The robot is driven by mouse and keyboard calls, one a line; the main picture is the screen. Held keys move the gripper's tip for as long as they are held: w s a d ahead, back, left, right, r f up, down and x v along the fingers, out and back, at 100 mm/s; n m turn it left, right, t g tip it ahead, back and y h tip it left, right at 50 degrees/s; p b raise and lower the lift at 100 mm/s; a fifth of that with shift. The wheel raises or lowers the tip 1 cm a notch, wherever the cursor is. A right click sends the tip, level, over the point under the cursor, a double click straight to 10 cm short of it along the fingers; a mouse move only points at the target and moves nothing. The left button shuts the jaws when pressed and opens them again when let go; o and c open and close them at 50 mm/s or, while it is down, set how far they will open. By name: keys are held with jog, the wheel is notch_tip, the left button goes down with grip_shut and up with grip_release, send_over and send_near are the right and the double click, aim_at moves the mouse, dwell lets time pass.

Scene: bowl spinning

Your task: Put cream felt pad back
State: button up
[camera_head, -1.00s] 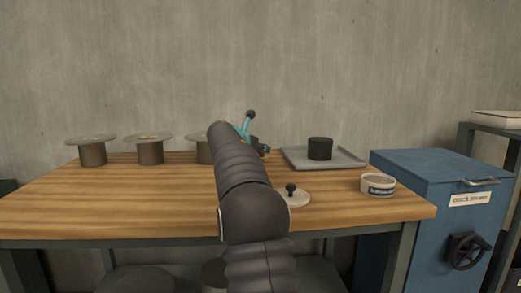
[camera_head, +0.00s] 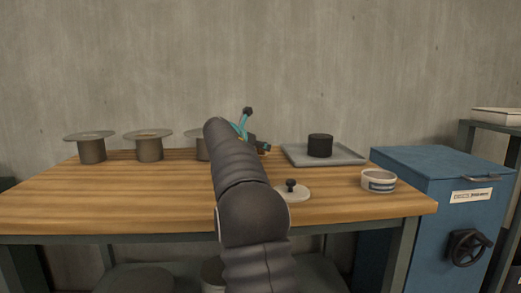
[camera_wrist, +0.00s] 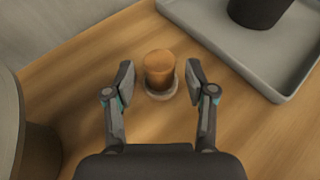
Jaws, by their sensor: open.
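My gripper (camera_wrist: 160,83) is open in the wrist view, its two fingers on either side of a short orange-brown cylinder (camera_wrist: 159,68). The cylinder stands on a pale round base (camera_wrist: 162,92) on the wooden table. The fingers look apart from it. In the head view my arm hides most of this spot; only parts of my gripper (camera_head: 250,132) show past the arm. A pale cream disc (camera_head: 294,194) with a black knob lies near the table's front, right of my arm. I cannot tell which pale round piece is the felt pad.
A grey tray (camera_head: 347,160) with a black cylinder (camera_head: 320,146) stands behind on the right. A white tub (camera_head: 378,182) is near the right edge. Grey spools (camera_head: 91,149) stand at the left; one (camera_wrist: 38,150) is close to my gripper. A blue cabinet (camera_head: 425,175) adjoins the table.

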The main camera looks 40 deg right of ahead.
jog(key=v, duration=1.1)
jog(key=shift+w+a+r+p, duration=0.15)
jog(key=shift+a+r+p, duration=0.1)
jog(key=shift+p, duration=0.1)
jog(key=shift+a+r, duration=0.1)
jog(key=shift+a, duration=0.3)
jog(key=shift+s, duration=0.25)
